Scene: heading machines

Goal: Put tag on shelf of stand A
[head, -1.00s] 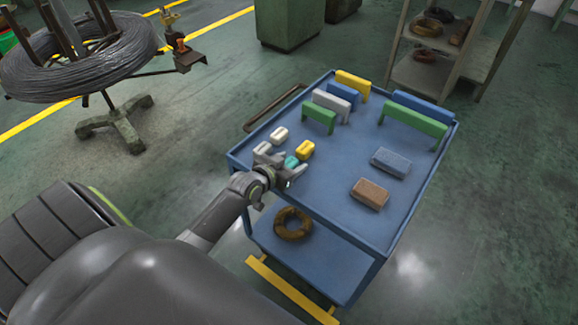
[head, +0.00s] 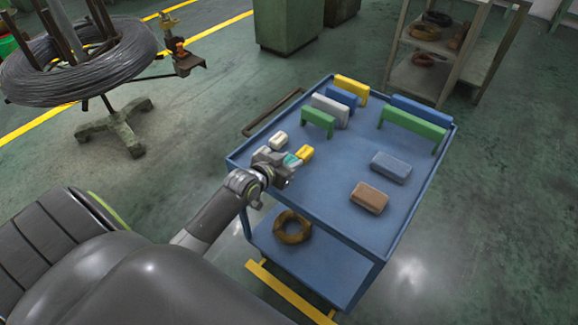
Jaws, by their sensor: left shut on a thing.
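A small teal block (head: 291,160), perhaps the tag, is at the near left corner of the blue cart's top. My left gripper (head: 287,167) is over that corner and shut on the teal block, which its fingers partly hide. A stand (head: 118,120) with a large wire coil is at the upper left. It carries a small brown shelf plate (head: 188,66) on its right side. No letter A is readable. My right gripper is not in view.
The blue cart (head: 327,210) carries grey, blue, green, yellow and brown blocks and has a brown ring (head: 292,226) on its lower deck. A rack (head: 425,78) stands at upper right. Open floor (head: 190,130) lies between coil stand and cart.

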